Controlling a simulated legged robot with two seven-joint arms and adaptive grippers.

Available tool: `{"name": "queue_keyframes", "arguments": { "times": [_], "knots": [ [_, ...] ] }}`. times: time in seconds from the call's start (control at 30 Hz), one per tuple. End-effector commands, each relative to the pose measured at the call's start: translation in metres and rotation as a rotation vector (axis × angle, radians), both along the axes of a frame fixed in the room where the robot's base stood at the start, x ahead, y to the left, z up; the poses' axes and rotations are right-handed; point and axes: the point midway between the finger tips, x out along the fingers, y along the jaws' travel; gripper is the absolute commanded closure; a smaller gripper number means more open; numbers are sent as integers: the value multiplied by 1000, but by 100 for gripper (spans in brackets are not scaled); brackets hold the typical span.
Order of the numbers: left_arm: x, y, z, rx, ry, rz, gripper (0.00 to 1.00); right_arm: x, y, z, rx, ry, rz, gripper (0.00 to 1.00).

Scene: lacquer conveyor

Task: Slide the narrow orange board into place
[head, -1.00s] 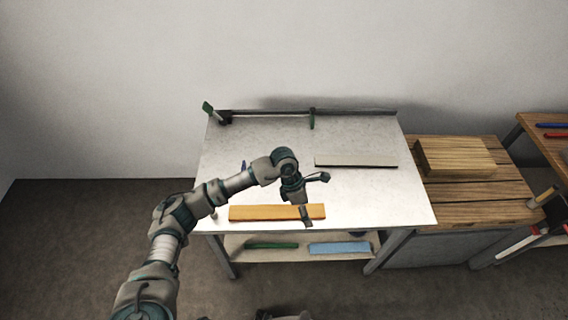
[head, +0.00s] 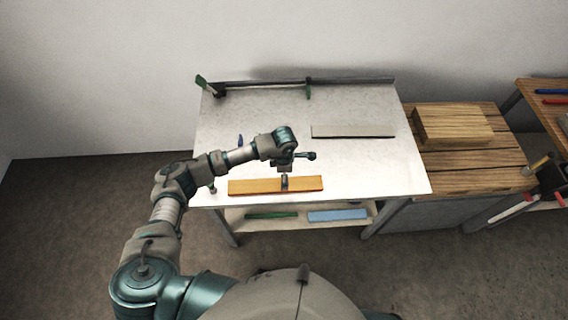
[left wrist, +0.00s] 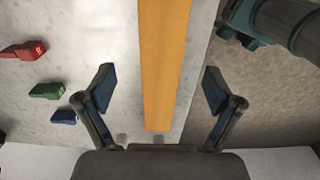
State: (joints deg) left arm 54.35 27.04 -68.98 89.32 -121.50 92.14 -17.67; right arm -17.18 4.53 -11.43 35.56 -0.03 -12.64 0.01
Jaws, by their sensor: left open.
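The narrow orange board (head: 252,187) lies flat along the front edge of the white table (head: 370,182). My left gripper (head: 285,182) is over the board, right of its middle, pointing down. In the left wrist view the orange board (left wrist: 162,75) runs between the two spread fingers of my left gripper (left wrist: 160,90), and the gripper is open. I cannot tell whether a finger touches the board. My right gripper is not in view.
A metal rail (head: 350,81) with green-handled clamps runs along the table's back edge. A flat grey board (head: 352,131) lies at the right. Small red (left wrist: 22,50), green (left wrist: 47,90) and blue (left wrist: 64,116) pieces lie beside the orange board. A wooden bench (head: 470,170) stands at right.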

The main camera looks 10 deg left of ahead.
Motion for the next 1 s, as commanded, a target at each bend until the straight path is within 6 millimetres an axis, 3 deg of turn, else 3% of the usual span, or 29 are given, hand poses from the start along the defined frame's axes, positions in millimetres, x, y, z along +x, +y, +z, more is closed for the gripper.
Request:
{"name": "queue_keyframes", "arguments": {
  "times": [0.1, 0.3, 0.73, 1.0],
  "knots": [
    [-1, -1, -24, -1, 3, 0, 8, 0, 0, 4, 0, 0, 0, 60],
    [-1, -1, -52, -1, 1, 0, 8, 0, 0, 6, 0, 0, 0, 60],
    [0, -1, -62, -1, 0, -1, 8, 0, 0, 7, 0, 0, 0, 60],
    [0, -1, -62, -1, 0, -1, 76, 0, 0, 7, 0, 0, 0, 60]
  ]
}}
